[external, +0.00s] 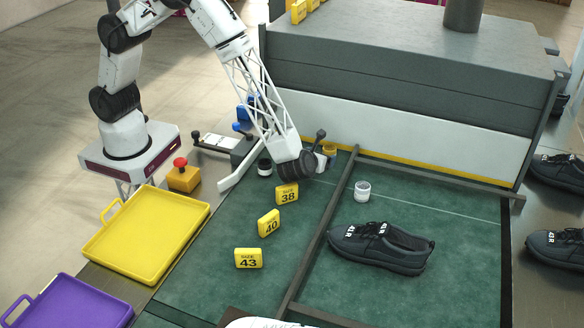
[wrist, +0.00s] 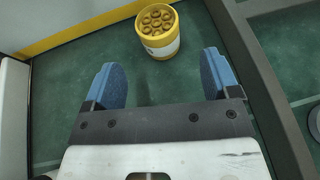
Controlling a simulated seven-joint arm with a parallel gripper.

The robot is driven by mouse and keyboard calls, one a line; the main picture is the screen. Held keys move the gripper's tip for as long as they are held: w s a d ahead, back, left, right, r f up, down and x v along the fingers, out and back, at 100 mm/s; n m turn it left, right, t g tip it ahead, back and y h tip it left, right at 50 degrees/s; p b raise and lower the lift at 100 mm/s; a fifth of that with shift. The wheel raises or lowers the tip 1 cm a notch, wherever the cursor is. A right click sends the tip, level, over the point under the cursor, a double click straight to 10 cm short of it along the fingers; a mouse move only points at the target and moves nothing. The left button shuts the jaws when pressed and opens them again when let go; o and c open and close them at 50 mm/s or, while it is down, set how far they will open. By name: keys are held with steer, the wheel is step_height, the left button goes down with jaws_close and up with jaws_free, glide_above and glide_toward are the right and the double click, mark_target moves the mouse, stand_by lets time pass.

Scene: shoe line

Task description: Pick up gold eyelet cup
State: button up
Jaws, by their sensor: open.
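In the external view the cup (external: 329,150) shows as a small yellow shape at the back of the mat, partly hidden beside my gripper (external: 321,160).
A dark rail (external: 323,232) runs along the mat right of the cup. Behind is the grey machine with a yellow lower edge (external: 420,174). Another white cup (external: 363,190) and a black shoe (external: 378,247) lie right of the rail. Yellow size tags (external: 287,194) stand on the left.

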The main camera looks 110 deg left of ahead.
mark_target(326, 153)
steer(key=shift+x, duration=1.3)
steer(key=shift+x, duration=2.6)
steer(key=shift+r, duration=0.1)
steer(key=shift+c, duration=0.2)
steer(key=c, duration=1)
steer(key=shift+c, duration=0.2)
steer(key=shift+r, duration=0.15)
